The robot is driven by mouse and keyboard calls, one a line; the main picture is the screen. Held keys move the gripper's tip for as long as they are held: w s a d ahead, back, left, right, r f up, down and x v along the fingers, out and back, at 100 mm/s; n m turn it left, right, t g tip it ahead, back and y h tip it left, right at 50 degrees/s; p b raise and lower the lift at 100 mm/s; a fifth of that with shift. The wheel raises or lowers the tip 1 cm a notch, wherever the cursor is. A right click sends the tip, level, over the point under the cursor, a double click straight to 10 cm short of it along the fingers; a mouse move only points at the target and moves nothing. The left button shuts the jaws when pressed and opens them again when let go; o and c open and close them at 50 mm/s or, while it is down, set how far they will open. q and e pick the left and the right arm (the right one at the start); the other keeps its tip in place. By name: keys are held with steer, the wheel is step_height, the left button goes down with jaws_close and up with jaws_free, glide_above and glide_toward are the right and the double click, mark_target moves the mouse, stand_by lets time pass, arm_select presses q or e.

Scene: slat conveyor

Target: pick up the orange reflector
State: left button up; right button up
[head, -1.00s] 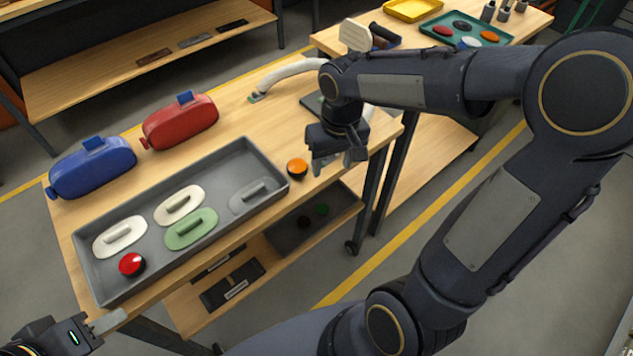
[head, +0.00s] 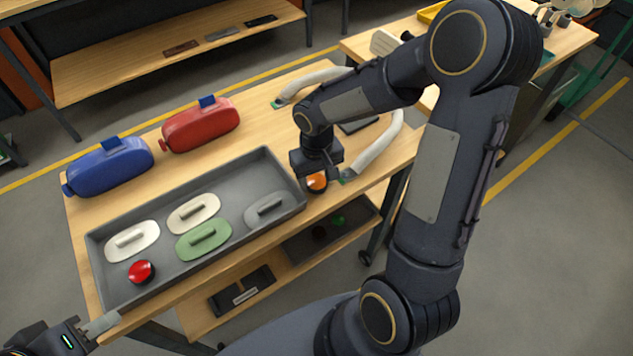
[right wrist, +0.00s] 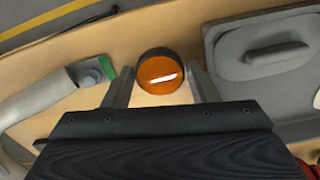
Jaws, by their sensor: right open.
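The orange reflector (head: 316,183) is a round, glossy orange disc with a dark rim. It sits on the wooden table just right of the grey tray, partly hidden by my right gripper in the head view. In the right wrist view the orange reflector (right wrist: 159,73) shows between the two fingers of my right gripper (right wrist: 160,85), with a gap on each side. My right gripper (head: 318,180) is open, pointing down over the reflector. My left gripper (head: 103,325) is at the lower left, by the table's front corner; its opening cannot be made out.
The grey tray (head: 272,165) holds white, cream, green and grey handled pieces and a red reflector (head: 141,272). Blue (head: 108,167) and red (head: 200,125) cases stand behind it. A pale curved tube (head: 376,147) lies right of my right gripper.

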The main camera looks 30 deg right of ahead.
steer(key=shift+c, duration=0.4)
steer(key=c, duration=0.5)
steer(key=shift+r, duration=0.15)
